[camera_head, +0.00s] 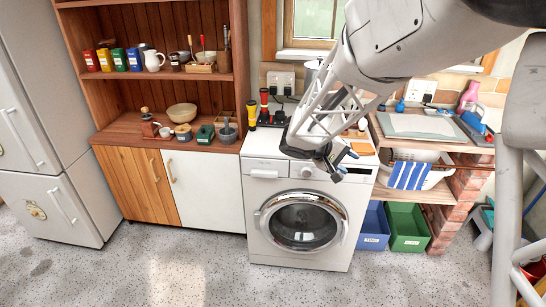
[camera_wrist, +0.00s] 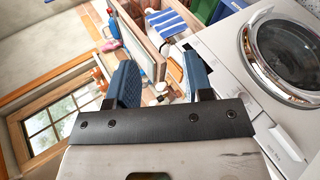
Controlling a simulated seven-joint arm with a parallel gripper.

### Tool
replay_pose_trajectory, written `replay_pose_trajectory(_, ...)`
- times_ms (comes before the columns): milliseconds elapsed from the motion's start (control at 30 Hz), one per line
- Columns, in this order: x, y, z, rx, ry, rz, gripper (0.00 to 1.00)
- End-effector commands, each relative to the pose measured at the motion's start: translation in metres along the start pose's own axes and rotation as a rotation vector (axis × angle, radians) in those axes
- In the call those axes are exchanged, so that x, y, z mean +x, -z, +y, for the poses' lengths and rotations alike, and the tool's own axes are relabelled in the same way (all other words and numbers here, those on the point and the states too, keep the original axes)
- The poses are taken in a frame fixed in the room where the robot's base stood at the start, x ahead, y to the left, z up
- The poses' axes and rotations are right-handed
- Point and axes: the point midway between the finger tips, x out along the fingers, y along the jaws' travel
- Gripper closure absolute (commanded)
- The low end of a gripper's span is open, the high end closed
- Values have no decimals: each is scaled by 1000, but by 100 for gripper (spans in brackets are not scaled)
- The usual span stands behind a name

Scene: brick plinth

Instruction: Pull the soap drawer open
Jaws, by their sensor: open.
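The soap drawer (camera_head: 265,173) is at the upper left of the white washing machine's (camera_head: 262,235) front. It looks flush with the panel. Part of the machine's front shows at the right of the wrist view, with the pale drawer front (camera_wrist: 287,145) at the lower right. My gripper (camera_head: 345,165) is in front of the machine's upper right part, to the right of the drawer and apart from it. In the wrist view its two blue-padded fingers (camera_wrist: 160,82) are spread with nothing held between them.
The round machine door (camera_head: 303,222) is shut below the drawer. A control knob (camera_head: 306,171) sits right of the drawer. A cabinet (camera_head: 205,190) stands at left. Blue (camera_head: 374,228) and green bins (camera_head: 407,228) and a brick plinth (camera_head: 453,210) stand at right. The floor in front is clear.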

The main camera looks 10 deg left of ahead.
Motion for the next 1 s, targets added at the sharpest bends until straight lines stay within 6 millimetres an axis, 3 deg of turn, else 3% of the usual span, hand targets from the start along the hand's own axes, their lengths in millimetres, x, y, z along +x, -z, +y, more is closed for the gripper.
replay_pose_trajectory(100, 2, 34, -20, -28, -68, 40, 53)
replay_pose_trajectory(467, 0, 128, -90, -92, -261, 202, 53)
replay_pose_trajectory(767, -9, 198, -168, -138, -395, 377, 53)
replay_pose_trajectory(1000, -20, 244, -244, -171, -481, 540, 53)
